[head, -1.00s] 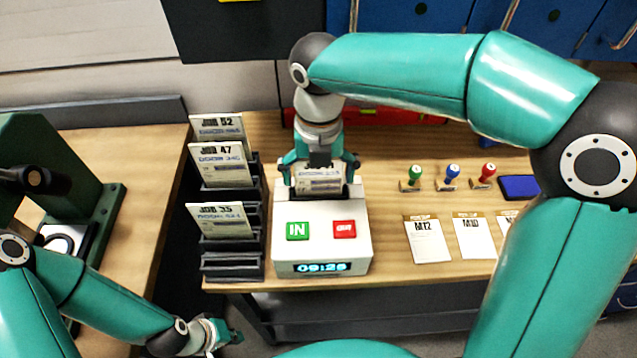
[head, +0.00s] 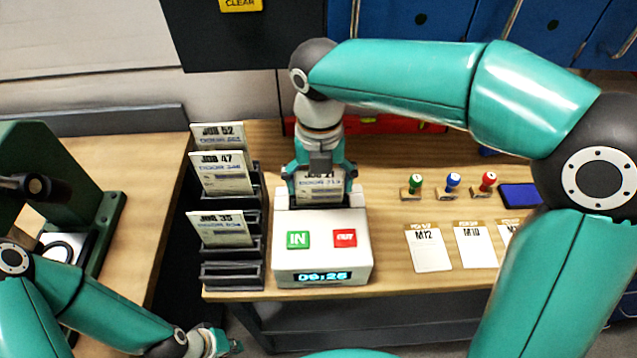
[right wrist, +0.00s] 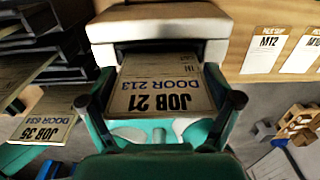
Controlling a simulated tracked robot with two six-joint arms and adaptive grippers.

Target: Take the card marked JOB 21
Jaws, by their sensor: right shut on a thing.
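The card marked JOB 21 (head: 319,188) stands at the slot in the top of the white time clock (head: 322,261). My right gripper (head: 320,178) is shut on this card from above. In the right wrist view the card (right wrist: 162,92) reads JOB 21, DOOR 213, upside down. It lies between the fingers of my right gripper (right wrist: 165,110), and its far end meets the clock's dark slot. The clock has a green IN button, a red OUT button and a display reading 09:26. My left gripper (head: 222,343) is low at the left, away from the cards; its fingers are too small to judge.
A dark rack (head: 232,272) left of the clock holds cards JOB 52 (head: 222,137), JOB 47 (head: 222,172) and JOB 35 (head: 222,229). Three stamps (head: 451,184), a blue pad (head: 520,196) and pickup slips (head: 428,248) lie to the right. A green press stands far left.

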